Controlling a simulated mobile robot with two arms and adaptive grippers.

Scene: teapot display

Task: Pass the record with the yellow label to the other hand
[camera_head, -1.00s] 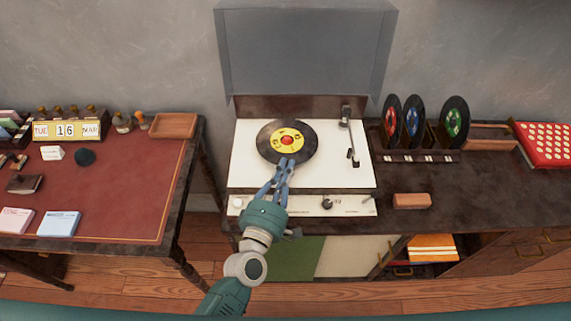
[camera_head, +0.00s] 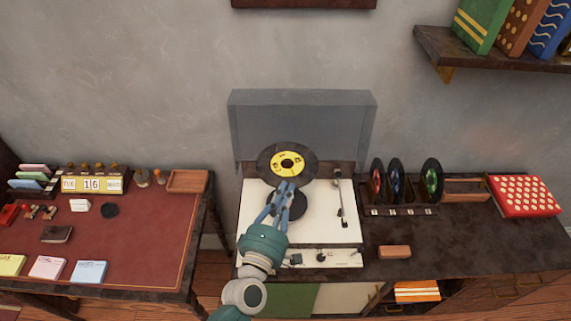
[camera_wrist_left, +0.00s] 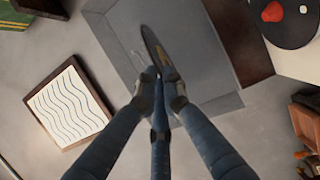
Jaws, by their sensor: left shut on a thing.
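The record with the yellow label (camera_head: 270,156) is black with a yellow centre. It is up in the air, tilted, in front of the clear raised lid. My left gripper (camera_head: 286,184) is shut on its near edge. In the left wrist view the record (camera_wrist_left: 152,45) shows nearly edge-on between the fingertips of my left gripper (camera_wrist_left: 158,78). My right gripper is not in view.
The record player (camera_head: 316,218) is below, its dark platter (camera_head: 298,209) bare, with the tonearm at right. The raised lid (camera_head: 345,120) stands behind. A rack with upright red, blue and green records (camera_head: 397,180) and a brown block (camera_head: 395,252) are to the right. A red-topped desk (camera_head: 150,240) is at left.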

